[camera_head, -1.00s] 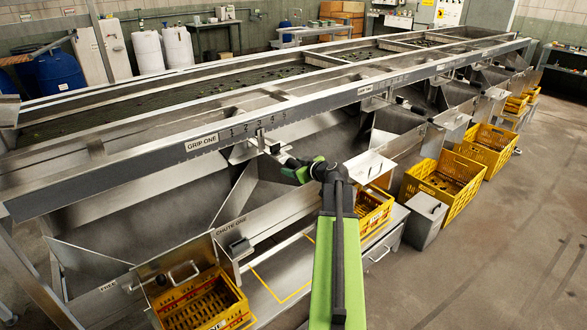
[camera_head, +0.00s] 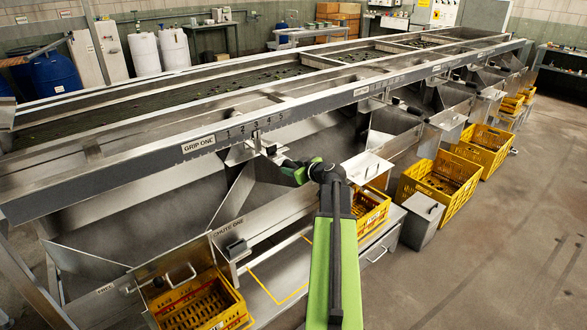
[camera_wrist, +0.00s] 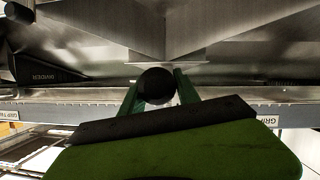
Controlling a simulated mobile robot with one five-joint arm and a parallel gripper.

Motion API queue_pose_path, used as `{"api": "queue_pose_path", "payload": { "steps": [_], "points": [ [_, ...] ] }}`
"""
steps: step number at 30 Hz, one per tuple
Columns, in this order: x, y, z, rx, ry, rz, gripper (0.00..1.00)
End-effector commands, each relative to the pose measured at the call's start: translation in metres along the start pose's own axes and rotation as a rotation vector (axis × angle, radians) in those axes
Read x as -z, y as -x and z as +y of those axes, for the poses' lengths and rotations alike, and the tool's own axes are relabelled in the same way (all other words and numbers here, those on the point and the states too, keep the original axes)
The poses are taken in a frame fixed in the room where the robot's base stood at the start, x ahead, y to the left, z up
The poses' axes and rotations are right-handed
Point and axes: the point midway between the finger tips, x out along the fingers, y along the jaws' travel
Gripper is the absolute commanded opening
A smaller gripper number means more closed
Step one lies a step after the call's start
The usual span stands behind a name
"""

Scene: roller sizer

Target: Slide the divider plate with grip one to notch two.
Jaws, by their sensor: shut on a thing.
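The rail label GRIP ONE (camera_head: 198,145) has the notch numbers one to five to its right. The metal bracket of the grip-one divider (camera_head: 257,143) hangs below the rail, by eye near number three. Its exact notch is too small to tell. My gripper (camera_head: 273,154) is at the front of that bracket, under the numbers. In the wrist view my gripper (camera_wrist: 158,88) is shut on a dark round knob (camera_wrist: 156,86), with green fingers on both sides. The divider plate itself is mostly hidden beneath the rail.
Metal chutes, one marked CHUTE ONE (camera_head: 229,229), slope below the rail. Yellow crates stand below, one at lower left (camera_head: 232,312) and others at right (camera_head: 440,180). A metal box with a handle (camera_head: 422,222) stands near my arm. The floor at right is clear.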

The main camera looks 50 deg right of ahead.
Motion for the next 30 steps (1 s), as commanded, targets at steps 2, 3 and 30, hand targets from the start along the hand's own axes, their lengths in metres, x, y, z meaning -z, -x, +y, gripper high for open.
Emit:
{"api": "queue_pose_path", "payload": {
  "steps": [2, 3, 30],
  "points": [
    [-0.001, 0.003, -0.009, 0.001, 0.002, -0.005, 0.0],
    [0.0, 0.004, -0.016, 0.001, 0.002, -0.005, 0.0],
    [0.008, 0.006, -0.056, -0.001, 0.0, -0.004, 0.59]
  ]
}}
